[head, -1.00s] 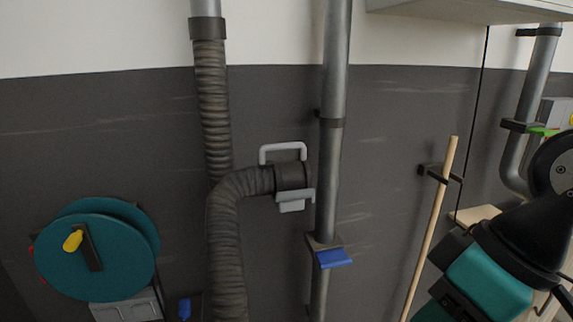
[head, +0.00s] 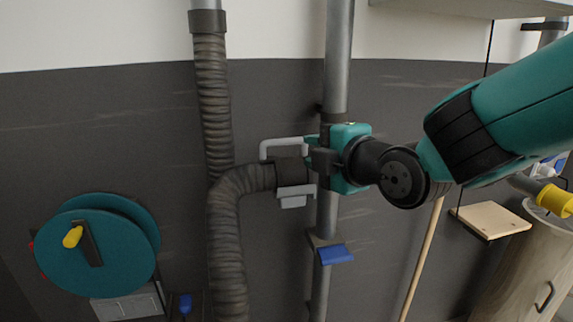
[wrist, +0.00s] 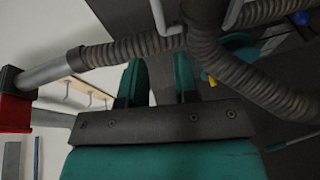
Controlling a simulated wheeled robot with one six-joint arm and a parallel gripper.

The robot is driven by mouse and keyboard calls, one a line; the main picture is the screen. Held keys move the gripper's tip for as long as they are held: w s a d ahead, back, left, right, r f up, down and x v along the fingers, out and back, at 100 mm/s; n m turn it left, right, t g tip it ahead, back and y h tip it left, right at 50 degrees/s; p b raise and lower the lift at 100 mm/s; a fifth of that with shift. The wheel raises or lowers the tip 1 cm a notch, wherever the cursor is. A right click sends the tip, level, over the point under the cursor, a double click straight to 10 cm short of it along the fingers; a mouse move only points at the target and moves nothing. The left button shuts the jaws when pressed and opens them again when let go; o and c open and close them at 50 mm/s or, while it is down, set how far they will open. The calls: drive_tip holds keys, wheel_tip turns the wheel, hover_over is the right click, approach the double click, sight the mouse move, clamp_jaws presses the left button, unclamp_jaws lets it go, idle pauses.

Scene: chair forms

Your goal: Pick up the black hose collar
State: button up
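The black hose collar (head: 290,173) is the dark ring at the end of the ribbed hose, in the middle of the head view. A grey handle (head: 283,143) stands above it and a grey bracket (head: 292,197) is below it. My gripper (head: 310,152) is just right of the collar, in front of the metal pipe. In the wrist view the two teal fingers (wrist: 158,82) stand apart with nothing held between them. The ribbed hose (wrist: 212,55) and grey handle (wrist: 160,16) lie beyond them. Whether the fingers touch the collar is unclear.
The vertical metal pipe (head: 338,62) with a blue lever (head: 335,254) runs behind my gripper. A teal reel (head: 85,258) is at the lower left. A wooden pole (head: 425,250) and small wooden shelf (head: 490,218) are at right.

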sight(288, 142)
drive_tip(key=p+x, duration=0.2)
drive_tip(key=x, duration=0.5)
drive_tip(key=shift+r+p, duration=0.15)
drive_tip(key=shift+p, duration=0.2)
drive_tip(key=w+p, duration=0.1)
drive_tip(key=w+a+p, duration=0.1)
drive_tip(key=w+p, duration=0.1)
drive_tip(key=w, duration=0.1)
drive_tip(key=shift+a+f+p, duration=0.2)
drive_tip(key=shift+f+p, duration=0.05)
drive_tip(key=shift+p, duration=0.05)
drive_tip(key=shift+w+a+f, duration=0.3)
drive_tip(key=shift+w, duration=0.25)
clamp_jaws()
